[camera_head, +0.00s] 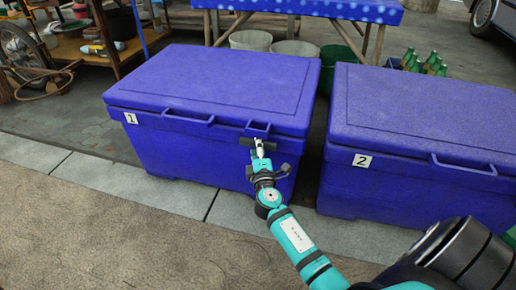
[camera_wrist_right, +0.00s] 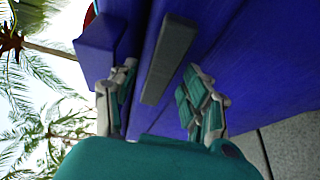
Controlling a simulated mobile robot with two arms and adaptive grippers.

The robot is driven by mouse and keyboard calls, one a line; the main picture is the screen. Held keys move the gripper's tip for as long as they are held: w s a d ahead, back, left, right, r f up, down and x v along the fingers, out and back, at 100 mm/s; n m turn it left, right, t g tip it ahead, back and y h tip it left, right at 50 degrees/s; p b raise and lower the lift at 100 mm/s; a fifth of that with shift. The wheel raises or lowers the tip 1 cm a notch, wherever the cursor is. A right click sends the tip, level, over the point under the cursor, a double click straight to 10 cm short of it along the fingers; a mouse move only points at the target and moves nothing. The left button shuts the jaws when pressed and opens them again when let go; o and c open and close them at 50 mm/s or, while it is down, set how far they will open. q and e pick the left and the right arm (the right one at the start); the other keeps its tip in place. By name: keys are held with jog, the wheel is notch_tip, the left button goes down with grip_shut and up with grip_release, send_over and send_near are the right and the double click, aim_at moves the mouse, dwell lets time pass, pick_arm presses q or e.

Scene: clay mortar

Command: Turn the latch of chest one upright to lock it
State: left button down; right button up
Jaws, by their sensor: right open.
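Chest one (camera_head: 190,140) is a closed blue chest with a white label "1" on its front. Its latch (camera_head: 246,142) is a dark grey bar near the right end of the front, just under the lid's edge, lying about level. My right gripper (camera_head: 259,148) is at the latch and hides part of it in the head view. In the right wrist view, the latch (camera_wrist_right: 170,55) lies between the two spread fingers of my right gripper (camera_wrist_right: 158,90), with gaps on both sides. The fingers are open and do not grip it. My left gripper is not in view.
Chest two (camera_head: 420,140), also blue and closed, stands to the right across a narrow gap. A blue-covered table (camera_head: 310,8), pale buckets (camera_head: 250,40) and green bottles (camera_head: 432,63) stand behind. A cluttered shelf (camera_head: 80,45) is at the back left. The ground in front is clear.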

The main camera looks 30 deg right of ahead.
jog(key=shift+w, duration=0.15)
jog(key=shift+c, duration=0.3)
grip_shut()
